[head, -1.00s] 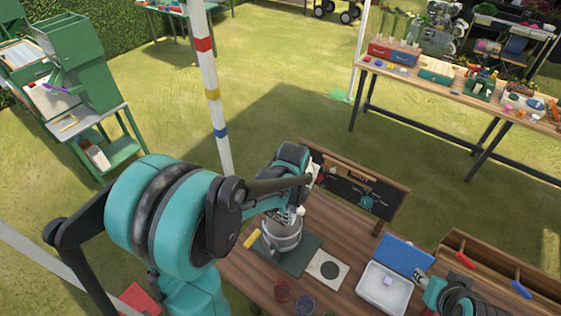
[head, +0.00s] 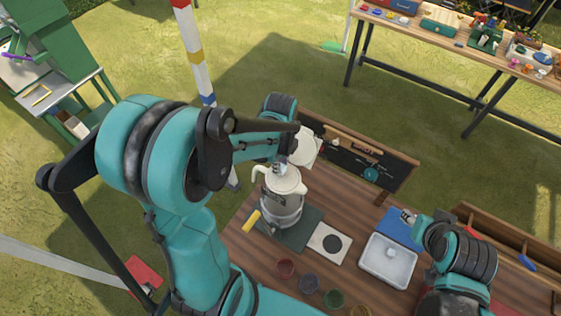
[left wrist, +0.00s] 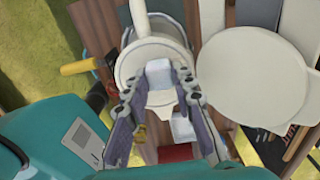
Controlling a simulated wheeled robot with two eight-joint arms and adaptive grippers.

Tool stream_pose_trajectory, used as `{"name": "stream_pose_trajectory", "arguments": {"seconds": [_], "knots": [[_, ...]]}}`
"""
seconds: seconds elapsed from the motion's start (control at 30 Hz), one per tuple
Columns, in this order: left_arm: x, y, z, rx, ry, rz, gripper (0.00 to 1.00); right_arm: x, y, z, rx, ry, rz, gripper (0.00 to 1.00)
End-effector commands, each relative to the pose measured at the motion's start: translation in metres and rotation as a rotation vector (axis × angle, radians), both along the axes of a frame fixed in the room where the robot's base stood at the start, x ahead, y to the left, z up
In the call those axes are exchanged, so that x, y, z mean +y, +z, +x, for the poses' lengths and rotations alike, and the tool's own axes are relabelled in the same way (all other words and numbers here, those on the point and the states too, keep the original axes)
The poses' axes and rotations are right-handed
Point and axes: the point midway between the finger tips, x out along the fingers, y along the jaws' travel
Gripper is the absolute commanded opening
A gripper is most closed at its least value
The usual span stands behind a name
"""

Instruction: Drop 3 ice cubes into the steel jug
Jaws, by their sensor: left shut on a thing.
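The steel jug (head: 281,213) stands upright on a dark mat, with a cream upper part and handle. My left gripper (head: 283,170) is directly above the jug's top. In the left wrist view its fingertips (left wrist: 160,85) are shut on a whitish ice cube (left wrist: 158,72), which overlaps the jug's cream top (left wrist: 143,58).
A round cream disc (head: 304,146) is close behind the jug. A yellow-handled tool (head: 251,221) lies at the mat's left. A white card with a dark disc (head: 330,243) lies between jug and ice box. Several small cups (head: 309,282) line the front. A chalkboard (head: 375,170) stands behind.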

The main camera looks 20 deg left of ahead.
Motion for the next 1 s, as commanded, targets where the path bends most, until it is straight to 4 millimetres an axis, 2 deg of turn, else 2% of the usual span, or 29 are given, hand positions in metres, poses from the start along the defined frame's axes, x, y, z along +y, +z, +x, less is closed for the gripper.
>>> {"name": "stream_pose_trajectory", "arguments": {"seconds": [0.03, 0.1, 0.4, 0.43, 0.5, 0.83, 1.0], "knots": [[0.0, -0.009, 0.0, 0.0, 0.0, 0.0, 0.08, 0.0, -0.007, 0.0, 0.0, 0.0, 0.0, 0.4], [0.0, -0.013, 0.0, 0.0, 0.0, 0.0, 0.08, 0.0, -0.01, 0.0, 0.0, 0.0, 0.0, 0.4], [0.0, -0.014, 0.0, 0.0, 0.0, 0.0, 0.08, 0.0, -0.01, 0.0, 0.0, 0.0, 0.0, 0.4], [0.0, -0.014, 0.0, 0.0, 0.0, 0.0, 0.3, 0.0, -0.01, 0.0, 0.0, 0.0, 0.0, 0.4], [0.0, -0.014, 0.0, 0.0, 0.0, 0.0, 0.49, 0.0, -0.01, 0.0, 0.0, 0.0, 0.0, 0.4], [0.0, -0.013, 0.0, 0.0, 0.0, 0.0, 0.49, 0.0, -0.01, 0.0, 0.0, 0.0, 0.0, 0.4], [0.0, 0.004, 0.0, 0.0, 0.0, 0.0, 0.49, 0.0, -0.01, 0.0, 0.0, 0.0, 0.0, 0.4]]}}
